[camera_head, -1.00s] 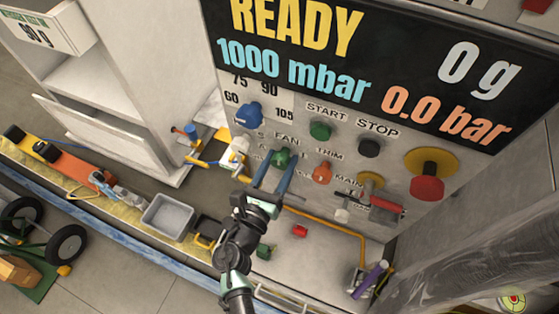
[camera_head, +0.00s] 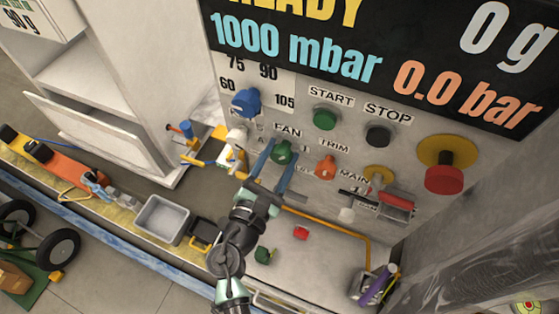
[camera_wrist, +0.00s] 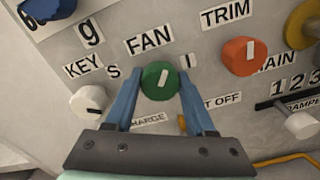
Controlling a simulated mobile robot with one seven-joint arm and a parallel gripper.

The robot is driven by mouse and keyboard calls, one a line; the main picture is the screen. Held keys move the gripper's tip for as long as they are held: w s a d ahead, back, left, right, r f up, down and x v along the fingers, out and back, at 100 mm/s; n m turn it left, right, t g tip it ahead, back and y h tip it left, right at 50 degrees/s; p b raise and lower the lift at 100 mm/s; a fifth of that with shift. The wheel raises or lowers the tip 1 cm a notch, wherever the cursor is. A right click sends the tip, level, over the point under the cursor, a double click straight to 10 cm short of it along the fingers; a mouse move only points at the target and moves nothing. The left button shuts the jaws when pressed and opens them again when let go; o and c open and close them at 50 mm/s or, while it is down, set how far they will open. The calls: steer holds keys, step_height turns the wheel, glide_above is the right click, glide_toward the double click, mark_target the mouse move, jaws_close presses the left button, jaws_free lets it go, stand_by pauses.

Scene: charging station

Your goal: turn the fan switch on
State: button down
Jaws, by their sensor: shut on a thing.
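The fan switch is a green round knob (camera_head: 281,152) under the FAN label on the grey panel. It also shows in the wrist view (camera_wrist: 159,80). A white line on its face stands nearly upright, leaning slightly right. An "I" mark (camera_wrist: 187,61) sits to the upper right of the knob. My gripper (camera_head: 282,158) has its two blue fingers on either side of the knob and is shut on it. In the wrist view my gripper (camera_wrist: 161,88) hides the panel just left and right of the knob's lower part.
An orange TRIM knob (camera_head: 326,167) is close on the right and a white KEY knob (camera_head: 237,135) on the left. A blue dial (camera_head: 246,102) and green START button (camera_head: 325,118) sit above. A red lever (camera_head: 397,199) is farther right. Loose parts lie on the ledge below.

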steer(key=m+b, duration=0.4)
steer(key=m, duration=0.1)
steer(key=shift+f+m+b, duration=0.2)
steer(key=shift+m+b, duration=0.1)
steer(key=shift+b, duration=0.05)
steer(key=m+b, duration=0.4)
steer(key=m, duration=0.1)
steer(key=shift+r, duration=0.2)
steer(key=shift+c, duration=1.3)
jaws_free()
steer(key=b+v, duration=0.3)
steer(key=v, duration=1)
steer(key=shift+d, duration=0.1)
